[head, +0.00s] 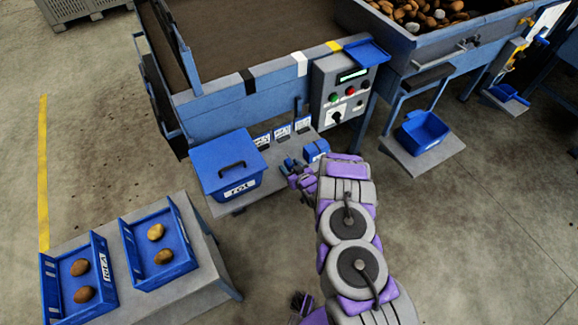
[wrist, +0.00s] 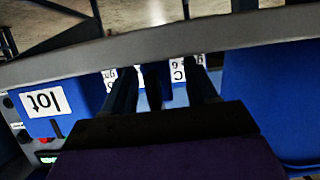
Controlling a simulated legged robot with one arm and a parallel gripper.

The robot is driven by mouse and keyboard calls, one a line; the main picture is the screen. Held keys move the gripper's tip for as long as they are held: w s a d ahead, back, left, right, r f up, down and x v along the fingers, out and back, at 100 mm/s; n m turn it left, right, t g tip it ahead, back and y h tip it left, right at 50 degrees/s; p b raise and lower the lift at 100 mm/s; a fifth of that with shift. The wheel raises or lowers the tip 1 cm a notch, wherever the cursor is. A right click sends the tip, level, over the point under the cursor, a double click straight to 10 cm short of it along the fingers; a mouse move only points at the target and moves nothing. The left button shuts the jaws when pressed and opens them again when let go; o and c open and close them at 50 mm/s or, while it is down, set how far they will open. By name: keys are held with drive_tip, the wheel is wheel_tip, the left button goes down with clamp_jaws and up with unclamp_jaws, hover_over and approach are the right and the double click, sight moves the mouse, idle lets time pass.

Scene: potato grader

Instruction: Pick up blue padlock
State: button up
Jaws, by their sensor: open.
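My gripper (head: 297,173) reaches over the low grey shelf below the control box, next to a small blue box. In the wrist view, its two dark fingers (wrist: 160,76) are apart. A narrow dark blue shape (wrist: 154,86) shows between the fingers; it may be the blue padlock, but it is too dark to be sure. I cannot tell whether the fingers touch it. In the head view, small blue parts at the gripper's tip blend together, so the padlock cannot be told apart there.
The shelf holds a lidded blue bin (head: 226,164), white label cards (head: 282,132) and the small blue box (head: 316,149), labelled "lot" in the wrist view (wrist: 72,86). The control box (head: 341,88) stands behind. Two potato trays (head: 173,279) are at lower left.

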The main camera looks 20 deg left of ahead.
drive_tip(key=shift+a, duration=0.15)
drive_tip(key=shift+d+r, duration=0.1)
drive_tip(key=shift+d, duration=0.35)
drive_tip(key=c, duration=0.6)
drive_tip(key=shift+a, duration=0.25)
drive_tip(key=c, duration=0.4)
drive_tip(key=shift+c, duration=0.2)
